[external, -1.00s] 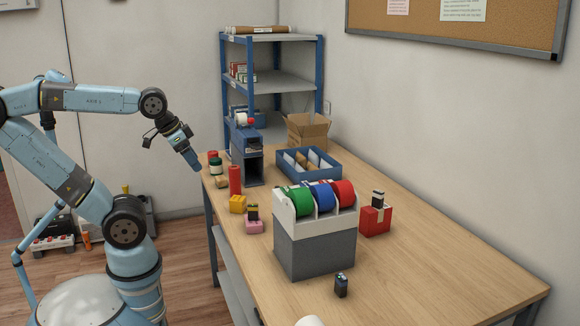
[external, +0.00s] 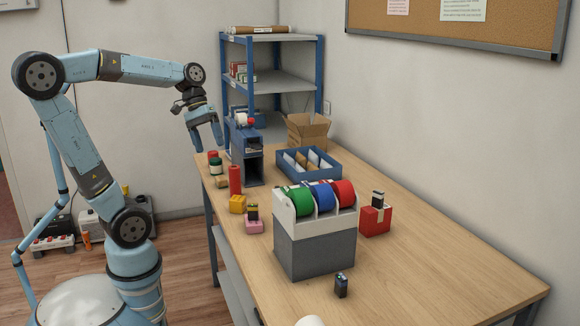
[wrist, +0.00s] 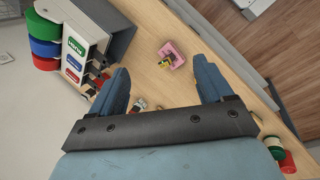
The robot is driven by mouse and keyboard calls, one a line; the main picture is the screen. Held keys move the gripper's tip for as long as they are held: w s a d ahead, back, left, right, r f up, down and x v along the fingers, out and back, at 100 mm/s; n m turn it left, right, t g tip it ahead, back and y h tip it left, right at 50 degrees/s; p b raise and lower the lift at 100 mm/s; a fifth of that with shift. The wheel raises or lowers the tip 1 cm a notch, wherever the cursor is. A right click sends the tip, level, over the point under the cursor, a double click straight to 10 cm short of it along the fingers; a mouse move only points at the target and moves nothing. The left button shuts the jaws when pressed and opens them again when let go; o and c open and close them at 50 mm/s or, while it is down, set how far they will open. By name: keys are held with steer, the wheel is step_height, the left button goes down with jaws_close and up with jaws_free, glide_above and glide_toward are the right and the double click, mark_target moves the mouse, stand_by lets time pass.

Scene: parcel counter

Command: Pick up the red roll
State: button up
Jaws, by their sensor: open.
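A red roll (external: 343,193) sits in the right slot of a white and grey dispenser (external: 315,250), beside a blue roll (external: 318,196) and a green roll (external: 295,201). In the wrist view the red roll (wrist: 46,64) is at the left edge, below the blue one. My gripper (external: 207,143) is open and empty, fingers pointing down above the table's far left end. It is well apart from the dispenser. In the wrist view the space between my fingers (wrist: 162,75) shows table and small items.
A tall red cylinder (external: 235,181) stands near the table's left edge, with a green and a red container beyond it. A blue-grey stand (external: 250,165), a blue tray (external: 308,170) and a shelf (external: 270,80) are behind. The table's right side is mostly clear.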

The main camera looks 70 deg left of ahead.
steer(key=w+a+r+n+t+h, duration=0.1)
steer(key=w+a+n+t+h, duration=0.15)
steer(key=a+n, duration=0.4)
steer(key=w+a+n+t+h, duration=0.1)
steer(key=w+a+n+h, duration=0.3)
steer(key=a, duration=0.6)
steer(key=s+a+n+t+h, duration=0.25)
steer(key=a+n+t, duration=0.45)
steer(key=a, duration=1.1)
glide_toward(235, 180)
steer(key=shift+y, duration=0.3)
steer(key=a, duration=0.1)
steer(key=s+a, duration=0.1)
steer(key=a, duration=0.1)
steer(key=s+a, duration=0.1)
steer(key=a, duration=0.1)
steer(key=shift+s+a+f, duration=0.1)
steer(key=shift+f, duration=0.55)
steer(key=x, duration=0.8)
steer(key=shift+w+d, duration=0.2)
steer(key=shift+d, duration=0.05)
steer(key=shift+x, duration=2.6)
steer(key=shift+d+r, duration=0.1)
steer(key=shift+r, duration=0.05)
steer(key=c, duration=1.1)
steer(key=shift+c, duration=0.2)
